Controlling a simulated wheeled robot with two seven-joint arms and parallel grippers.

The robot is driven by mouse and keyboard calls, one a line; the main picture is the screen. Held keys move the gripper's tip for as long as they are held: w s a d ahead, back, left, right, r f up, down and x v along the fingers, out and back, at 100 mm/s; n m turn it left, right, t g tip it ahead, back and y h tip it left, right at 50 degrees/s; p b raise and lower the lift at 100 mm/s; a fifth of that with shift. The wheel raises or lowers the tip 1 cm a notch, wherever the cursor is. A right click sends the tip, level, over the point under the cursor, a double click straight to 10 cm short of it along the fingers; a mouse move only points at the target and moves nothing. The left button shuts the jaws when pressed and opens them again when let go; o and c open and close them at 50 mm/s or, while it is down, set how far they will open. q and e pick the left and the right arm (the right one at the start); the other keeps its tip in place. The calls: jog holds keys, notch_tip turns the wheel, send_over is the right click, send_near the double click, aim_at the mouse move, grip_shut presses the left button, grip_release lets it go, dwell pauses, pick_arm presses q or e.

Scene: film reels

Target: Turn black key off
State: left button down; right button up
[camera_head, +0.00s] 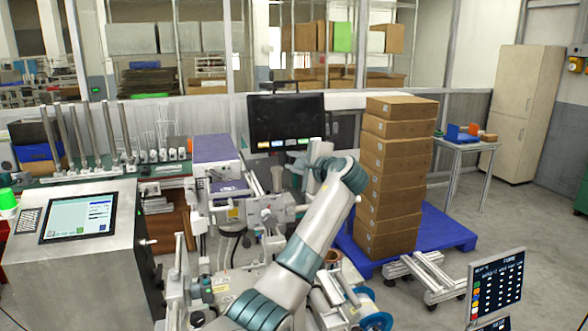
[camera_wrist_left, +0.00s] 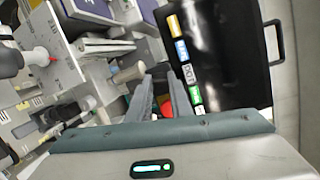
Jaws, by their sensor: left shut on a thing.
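My left arm rises from the bottom middle of the head view and bends over the machine (camera_head: 262,210). My left gripper (camera_head: 303,168) is at its far end, low in front of the black monitor and mostly hidden by the wrist. In the left wrist view its two fingers (camera_wrist_left: 160,80) stand close together with a narrow gap. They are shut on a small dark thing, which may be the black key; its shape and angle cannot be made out. A red round part (camera_wrist_left: 167,109) shows between the finger bases. My right gripper is out of view.
The black monitor (camera_head: 286,116) is just behind the gripper and also fills the right of the wrist view (camera_wrist_left: 225,50). A stack of cardboard boxes (camera_head: 393,165) stands on a blue pallet (camera_head: 445,232) to the right. A console with a screen (camera_head: 80,217) is at left.

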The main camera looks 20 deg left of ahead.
pick_arm(q)
jog(key=shift+f+n+b, duration=0.1)
jog(key=shift+n+b, duration=0.3)
jog(key=shift+n, duration=0.7)
jog(key=c, duration=1.9)
grip_release()
jog(key=shift+o, duration=0.2)
jog(key=shift+s+d, duration=0.1)
